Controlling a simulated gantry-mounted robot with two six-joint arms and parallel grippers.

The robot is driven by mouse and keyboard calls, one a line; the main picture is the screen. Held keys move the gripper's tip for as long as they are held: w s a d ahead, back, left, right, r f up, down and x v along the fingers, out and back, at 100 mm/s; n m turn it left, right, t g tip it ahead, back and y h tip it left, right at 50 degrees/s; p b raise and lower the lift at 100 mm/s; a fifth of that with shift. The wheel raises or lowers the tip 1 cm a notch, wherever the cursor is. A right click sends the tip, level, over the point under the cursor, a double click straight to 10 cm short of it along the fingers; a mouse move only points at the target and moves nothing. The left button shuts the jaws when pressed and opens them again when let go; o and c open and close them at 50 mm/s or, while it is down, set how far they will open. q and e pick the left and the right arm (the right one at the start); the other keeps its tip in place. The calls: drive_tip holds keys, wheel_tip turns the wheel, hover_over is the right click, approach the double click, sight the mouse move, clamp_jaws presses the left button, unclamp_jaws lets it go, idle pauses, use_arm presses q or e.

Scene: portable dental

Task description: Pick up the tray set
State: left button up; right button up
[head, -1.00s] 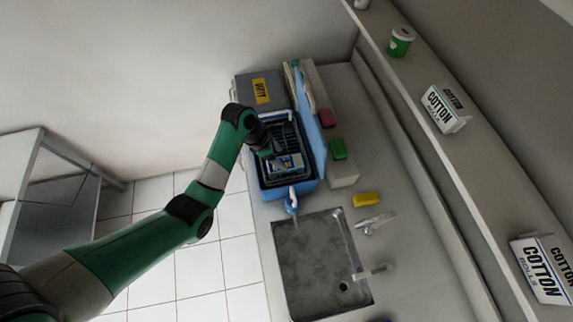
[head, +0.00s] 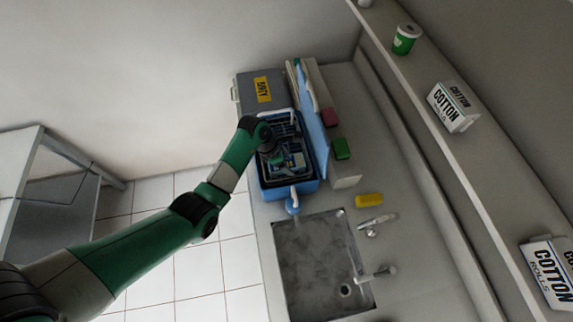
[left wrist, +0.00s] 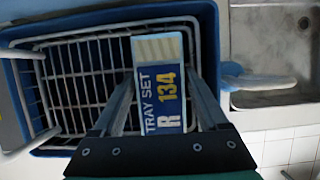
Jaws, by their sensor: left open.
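The tray set (left wrist: 158,90) is a narrow pack with a blue label reading "TRAY SET R 134" and a pale end. It is in a wire basket (left wrist: 60,95) inside a blue bin (left wrist: 208,30). In the left wrist view my left gripper (left wrist: 161,78) is open, with one finger on each side of the tray set; I cannot tell whether they touch it. In the head view the left gripper (head: 277,158) is down over the blue bin (head: 284,193) and partly hides the tray set (head: 298,161). My right gripper is not in view.
A steel sink (head: 318,265) adjoins the bin, with a blue-white bottle-like item (head: 292,203) between. A grey box labelled "DIRTY" (head: 245,95) stands behind. Cotton boxes (head: 453,107) stand on the shelf.

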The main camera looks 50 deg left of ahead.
use_arm(q)
drive_tip(key=shift+f, duration=0.2)
idle(0.3)
drive_tip(key=shift+c, duration=0.2)
clamp_jaws()
